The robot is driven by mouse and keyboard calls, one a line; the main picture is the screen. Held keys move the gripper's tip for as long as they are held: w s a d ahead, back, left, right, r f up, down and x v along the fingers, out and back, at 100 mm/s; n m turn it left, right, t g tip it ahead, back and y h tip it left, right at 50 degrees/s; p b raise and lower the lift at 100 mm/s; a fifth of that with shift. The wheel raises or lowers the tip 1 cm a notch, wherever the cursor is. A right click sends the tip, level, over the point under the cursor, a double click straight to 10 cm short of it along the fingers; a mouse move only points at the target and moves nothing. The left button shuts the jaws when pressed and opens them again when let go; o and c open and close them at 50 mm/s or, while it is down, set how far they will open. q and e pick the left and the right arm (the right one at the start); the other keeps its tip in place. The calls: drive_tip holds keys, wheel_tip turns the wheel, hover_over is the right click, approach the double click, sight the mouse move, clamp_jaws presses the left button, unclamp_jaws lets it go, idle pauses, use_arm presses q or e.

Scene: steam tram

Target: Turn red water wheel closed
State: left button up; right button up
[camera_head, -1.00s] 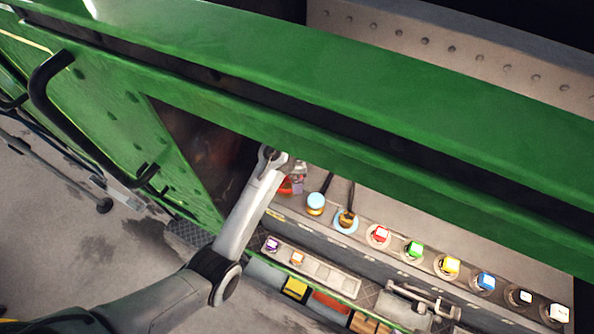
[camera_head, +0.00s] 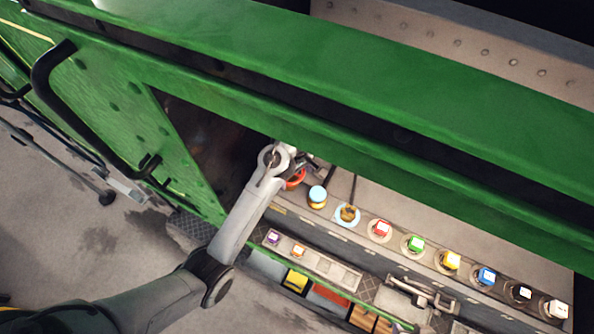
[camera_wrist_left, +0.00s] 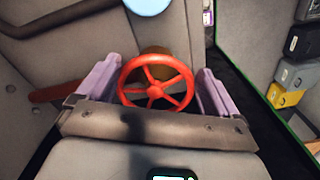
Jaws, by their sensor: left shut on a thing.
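The red water wheel (camera_head: 296,179) shows partly at the inner left end of the row of controls, half covered by my left wrist. In the left wrist view the red spoked wheel (camera_wrist_left: 155,90) sits between the two pale purple fingers. My left gripper (camera_head: 302,164) is at the wheel and shut on it, one finger on each side of the rim. My forearm and the green panel edge hide part of this spot in the head view. My right gripper is not in view.
A blue-topped knob (camera_head: 317,193) and another blue-ringed knob (camera_head: 348,214) stand close right of the wheel. Several coloured square buttons continue rightward. The green cab panel (camera_head: 400,125) overhangs the row. A small tray (camera_head: 335,273) holds purple and orange cubes.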

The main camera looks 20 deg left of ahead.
use_arm(q)
drive_tip(key=shift+s+a+m, duration=0.2)
drive_tip(key=shift+s+m, duration=0.05)
drive_tip(key=shift+m, duration=0.8)
drive_tip(key=shift+s+a+m, duration=0.2)
drive_tip(key=shift+s+m, duration=0.05)
drive_tip(key=shift+m, duration=0.8)
drive_tip(key=o, duration=0.7)
drive_tip(key=shift+r, duration=0.1)
